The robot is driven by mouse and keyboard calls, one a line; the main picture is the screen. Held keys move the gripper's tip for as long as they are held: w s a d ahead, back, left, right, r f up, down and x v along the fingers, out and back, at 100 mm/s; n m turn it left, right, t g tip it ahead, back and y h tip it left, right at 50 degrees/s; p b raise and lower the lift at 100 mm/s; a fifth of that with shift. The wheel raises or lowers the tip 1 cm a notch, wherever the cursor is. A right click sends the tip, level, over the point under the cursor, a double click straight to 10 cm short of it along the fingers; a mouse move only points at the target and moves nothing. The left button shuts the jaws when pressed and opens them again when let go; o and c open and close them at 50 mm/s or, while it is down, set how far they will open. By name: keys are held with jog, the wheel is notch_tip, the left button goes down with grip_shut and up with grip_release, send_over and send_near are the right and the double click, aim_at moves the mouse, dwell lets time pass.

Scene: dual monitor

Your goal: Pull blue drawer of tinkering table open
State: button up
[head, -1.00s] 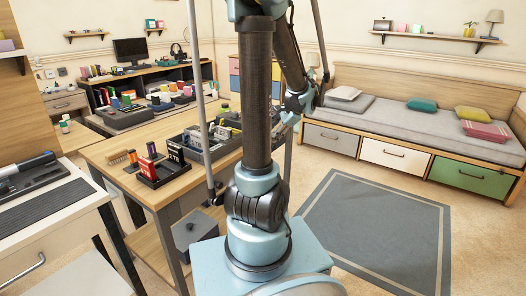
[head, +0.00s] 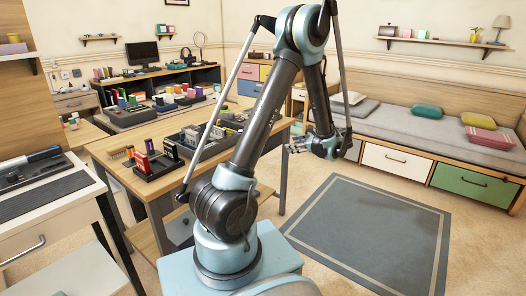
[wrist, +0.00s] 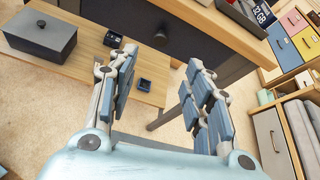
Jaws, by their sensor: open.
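The wooden tinkering table (head: 150,187) stands left of my arm, with black trays on top. In the wrist view, a dark drawer front (wrist: 188,50) with a round dark knob (wrist: 161,38) sits under its top edge. The front looks dark grey; I cannot tell if it is blue. My gripper (wrist: 160,66) is open and empty, its fingers pointing toward this front, with the knob beyond the gap and apart from them. In the head view my gripper (head: 296,147) hangs off the table's right end. My arm hides part of the table there.
A chest at the back has a clearly blue drawer (head: 250,88); it also shows in the wrist view (wrist: 277,37). A lidded grey box (wrist: 40,34) stands on the table's lower shelf (wrist: 85,68). A bench bed (head: 400,135) is at right; the rug (head: 370,225) is clear.

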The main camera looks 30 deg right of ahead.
jog(key=x, duration=1.7)
jog(key=shift+d+f, duration=0.2)
jog(key=shift+f, duration=0.05)
jog(key=shift+w, duration=0.1)
jog(key=shift+c, duration=0.2)
